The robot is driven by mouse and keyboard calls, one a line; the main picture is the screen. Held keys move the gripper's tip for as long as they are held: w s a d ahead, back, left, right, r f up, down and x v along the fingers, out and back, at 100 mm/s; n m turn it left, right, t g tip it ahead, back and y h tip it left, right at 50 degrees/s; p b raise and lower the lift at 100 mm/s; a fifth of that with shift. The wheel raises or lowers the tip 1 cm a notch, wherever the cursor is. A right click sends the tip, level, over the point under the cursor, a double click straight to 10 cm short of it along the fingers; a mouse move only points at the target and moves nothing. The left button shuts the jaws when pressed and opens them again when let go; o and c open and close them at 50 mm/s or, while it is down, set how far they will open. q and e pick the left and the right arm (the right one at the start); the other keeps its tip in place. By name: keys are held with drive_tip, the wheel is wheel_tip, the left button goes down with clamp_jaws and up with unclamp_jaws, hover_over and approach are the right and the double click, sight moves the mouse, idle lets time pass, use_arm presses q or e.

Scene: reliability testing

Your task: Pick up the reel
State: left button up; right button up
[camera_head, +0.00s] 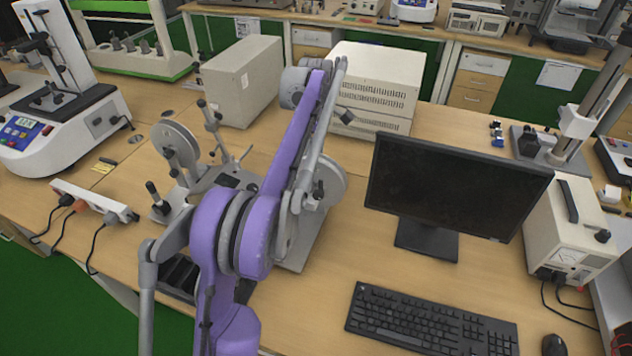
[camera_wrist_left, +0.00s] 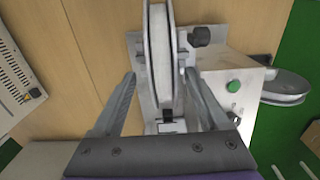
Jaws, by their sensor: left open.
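A grey reel (camera_wrist_left: 165,45) stands on edge in a metal stand in the left wrist view, with its rim toward the camera. My left gripper (camera_wrist_left: 160,76) is open, with one finger on each side of the reel and gaps between them and it. In the head view my purple and grey arm hides much of this reel (camera_head: 329,180) and the middle of its stand. A second reel (camera_wrist_left: 286,86) is at the right of the left wrist view; what looks like the same disc (camera_head: 181,149) is on the left of the stand in the head view. My right gripper is not in view.
A monitor (camera_head: 455,185) and keyboard (camera_head: 430,322) are right of the stand. A vented white case (camera_head: 376,88) and a plain grey case (camera_head: 243,80) stand behind. A power strip (camera_head: 95,201) with cables lies at the left. Bare wood lies between stand and keyboard.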

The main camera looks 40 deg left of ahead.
sight(316, 169)
use_arm(q)
drive_tip(key=shift+s+d+f, duration=0.1)
drive_tip(key=shift+s+f, duration=0.05)
drive_tip(key=shift+f, duration=2.6)
clamp_jaws()
